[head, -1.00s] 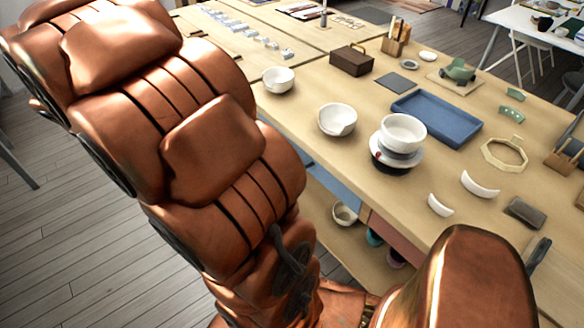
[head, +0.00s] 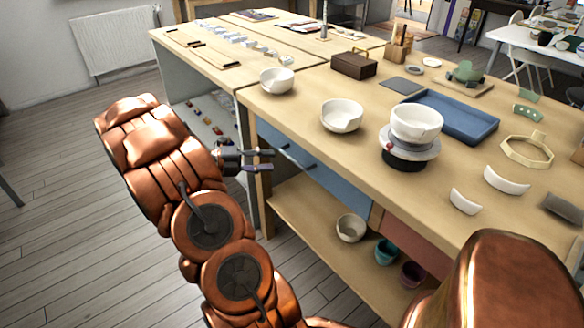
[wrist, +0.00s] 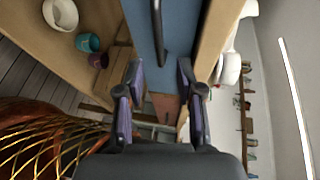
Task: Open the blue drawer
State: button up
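The blue drawer (head: 335,184) is in the front of the wooden workbench, under its top, and looks shut. Its dark bar handle (head: 297,158) is on the drawer's left part, partly hard to see in the head view. In the wrist view the blue drawer front (wrist: 180,30) is at top centre, with the dark handle (wrist: 158,30) running up and down the picture. My gripper (head: 262,160) is left of the drawer, near the bench's corner leg. In the wrist view my gripper (wrist: 160,92) is open and empty, its fingers apart, with the handle beyond them.
The bench top (head: 290,108) carries white bowls (head: 341,115), a blue tray (head: 460,122) and a wooden box (head: 353,65). A lower shelf (head: 310,215) holds several pots. A red drawer (head: 415,245) is right of the blue one. Floor left of the bench is clear.

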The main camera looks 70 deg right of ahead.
aim_at(290, 160)
jog(key=shift+b+x, duration=0.85)
jog(key=shift+x, duration=3.2)
jog(key=shift+w+d+f, duration=0.1)
grip_shut()
